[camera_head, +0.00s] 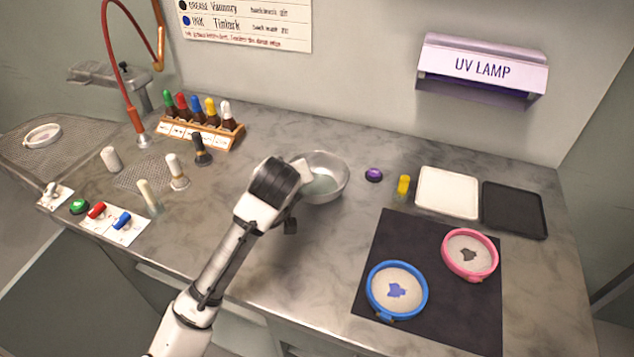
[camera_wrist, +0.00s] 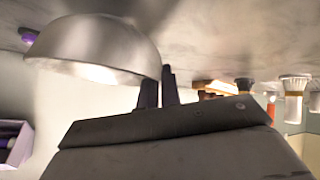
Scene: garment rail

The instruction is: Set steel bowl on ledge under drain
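The round steel bowl (camera_head: 325,167) is near the middle of the counter, opening upward. My gripper (camera_head: 303,176) is at its left rim. In the wrist view, which looks upside down, the bowl (camera_wrist: 95,45) fills the upper left. The two dark fingertips (camera_wrist: 160,85) stand close together there, one on each side of the rim. Whether the bowl touches the counter or hangs just above it, I cannot tell. A mesh drain grate (camera_head: 140,174) is set in the counter at the left. I cannot make out a ledge under a drain.
Several upright tools, including a white-topped one (camera_head: 177,170), stand around the grate, with a bottle rack (camera_head: 200,131) behind. A red hose (camera_head: 121,60) arches above. A dark mat (camera_head: 440,290) with blue and pink hoops lies right. Counter in front of the bowl is clear.

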